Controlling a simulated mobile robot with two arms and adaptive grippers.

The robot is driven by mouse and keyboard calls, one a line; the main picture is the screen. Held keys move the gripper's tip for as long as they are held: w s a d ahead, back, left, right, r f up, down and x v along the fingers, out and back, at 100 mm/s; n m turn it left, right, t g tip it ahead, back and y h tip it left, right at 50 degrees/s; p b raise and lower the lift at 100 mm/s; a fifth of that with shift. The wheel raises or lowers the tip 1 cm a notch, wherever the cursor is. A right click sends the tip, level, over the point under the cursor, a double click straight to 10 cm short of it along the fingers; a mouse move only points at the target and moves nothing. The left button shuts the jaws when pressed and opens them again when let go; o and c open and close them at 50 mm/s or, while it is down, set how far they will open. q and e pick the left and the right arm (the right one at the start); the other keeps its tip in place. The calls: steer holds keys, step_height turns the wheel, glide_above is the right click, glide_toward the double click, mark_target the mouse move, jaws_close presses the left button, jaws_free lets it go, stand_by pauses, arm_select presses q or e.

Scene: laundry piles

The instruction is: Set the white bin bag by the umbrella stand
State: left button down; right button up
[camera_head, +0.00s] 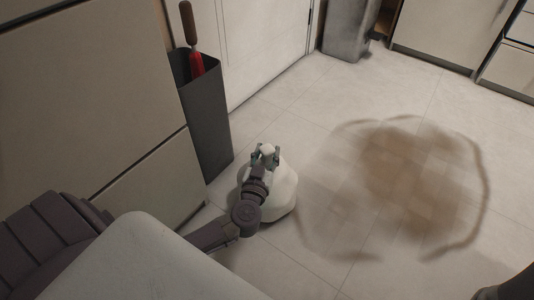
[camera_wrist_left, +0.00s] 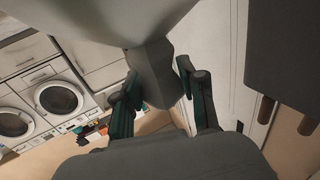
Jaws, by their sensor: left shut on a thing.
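The white bin bag (camera_head: 283,192) is at or just above the floor, right of the umbrella stand's foot in the head view. A narrow strip of floor shows between them. I cannot tell whether its base touches the floor. My left gripper (camera_head: 265,153) is shut on the bag's gathered neck; in the left wrist view, the bag (camera_wrist_left: 152,75) passes between my left gripper's fingers (camera_wrist_left: 158,90). The umbrella stand (camera_head: 207,125) is a tall dark grey box holding something red with a brown handle. It appears as a dark shape in the left wrist view (camera_wrist_left: 285,45). My right gripper is not visible.
A cabinet front (camera_head: 90,100) stands left of the umbrella stand and a white door (camera_head: 255,45) behind it. A grey bin (camera_head: 347,30) stands at the back. A brown stain (camera_head: 410,180) spreads over the floor at right. Washing machines (camera_wrist_left: 57,98) show in the left wrist view.

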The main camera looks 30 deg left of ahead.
arm_select(q)
steer(key=c, duration=0.7)
jaws_free()
steer(key=shift+o, duration=0.2)
